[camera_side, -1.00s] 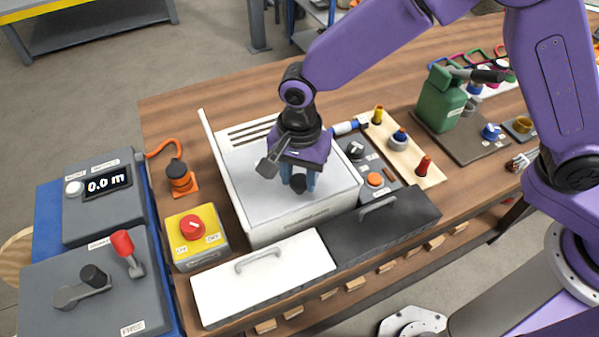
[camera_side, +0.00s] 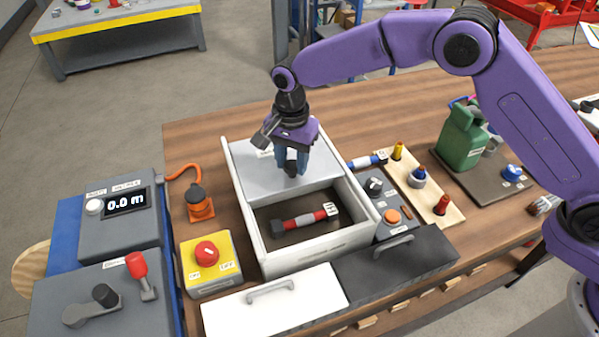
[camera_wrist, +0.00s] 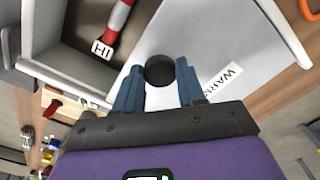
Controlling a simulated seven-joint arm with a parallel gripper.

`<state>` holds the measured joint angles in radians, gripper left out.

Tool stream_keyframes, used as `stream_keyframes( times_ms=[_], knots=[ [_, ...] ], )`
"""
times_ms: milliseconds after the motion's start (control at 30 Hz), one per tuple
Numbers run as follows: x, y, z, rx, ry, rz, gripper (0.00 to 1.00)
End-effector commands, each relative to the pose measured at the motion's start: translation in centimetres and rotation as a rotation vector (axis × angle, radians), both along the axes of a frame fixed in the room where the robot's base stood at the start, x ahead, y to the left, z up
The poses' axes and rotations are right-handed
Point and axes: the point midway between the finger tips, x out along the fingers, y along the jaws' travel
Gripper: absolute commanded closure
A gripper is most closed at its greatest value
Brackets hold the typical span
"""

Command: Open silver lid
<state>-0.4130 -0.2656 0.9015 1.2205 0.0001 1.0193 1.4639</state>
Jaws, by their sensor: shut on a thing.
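The silver lid (camera_side: 256,174) is a flat grey sliding panel on a white box (camera_side: 325,252). It covers the back part of the box, and the front part is uncovered. A red, white and dark cylindrical item (camera_side: 307,218) with a label lies inside on the dark floor. My gripper (camera_side: 291,167) is over the lid, its blue fingers shut on the lid's black knob (camera_wrist: 160,70). The lid (camera_wrist: 218,40) also shows in the wrist view, with a partly visible "WARN" label.
A yellow box with a red button (camera_side: 207,251) and an orange-based plug (camera_side: 198,202) stand left of the box. A grey control panel (camera_side: 383,212) and pegged board (camera_side: 420,195) are to its right. White (camera_side: 275,307) and black (camera_side: 400,262) handled panels lie in front.

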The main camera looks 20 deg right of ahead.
Motion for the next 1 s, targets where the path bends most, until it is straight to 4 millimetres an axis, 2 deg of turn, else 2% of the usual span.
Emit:
stream_keyframes(
  times_ms=[100,300,733,767,800,833,1000],
  knots=[
    [1.2,-0.1,0.0,-0.001,-0.001,-0.002,1.00],
    [2.2,-0.1,0.0,-0.001,0.000,-0.001,1.00],
    [2.4,-0.1,0.0,-0.001,0.000,-0.001,1.00],
    [2.3,-0.1,0.0,-0.001,0.000,-0.001,0.54],
    [2.3,-0.1,0.0,-0.001,0.000,-0.001,0.41],
    [2.3,-0.1,0.0,-0.001,0.000,-0.001,0.35],
    [2.3,0.0,0.0,-0.001,0.001,0.000,0.35]
  ],
)
